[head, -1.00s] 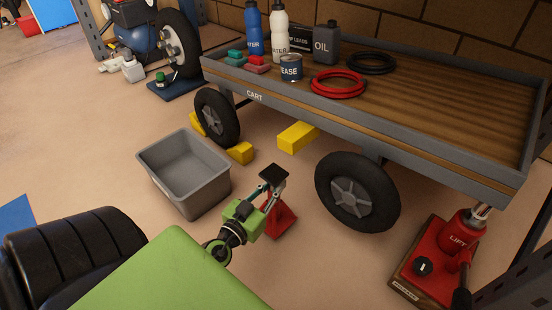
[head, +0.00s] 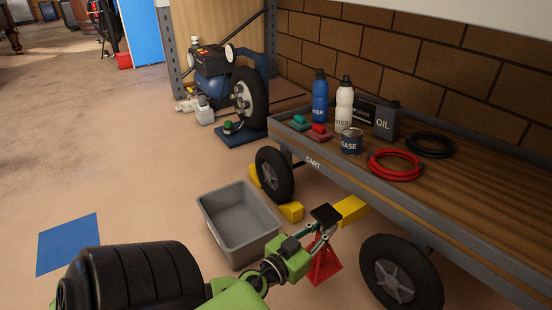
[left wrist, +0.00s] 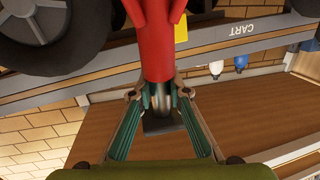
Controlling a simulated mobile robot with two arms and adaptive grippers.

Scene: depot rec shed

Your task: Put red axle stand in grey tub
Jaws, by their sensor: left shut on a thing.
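The red axle stand (head: 324,268) is upright in the head view, with its black top plate uppermost. My left gripper (head: 319,236) is shut on its neck, just under the plate. My right gripper is not in view.
The cart (head: 312,163) stands at the right, its front wheel (head: 402,275) close to the stand. Yellow blocks (head: 291,211) lie by its rear wheel (head: 275,174). Bottles, cans and cable rings are on its deck. Floor left of the tub is clear, with a blue patch (head: 69,243).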

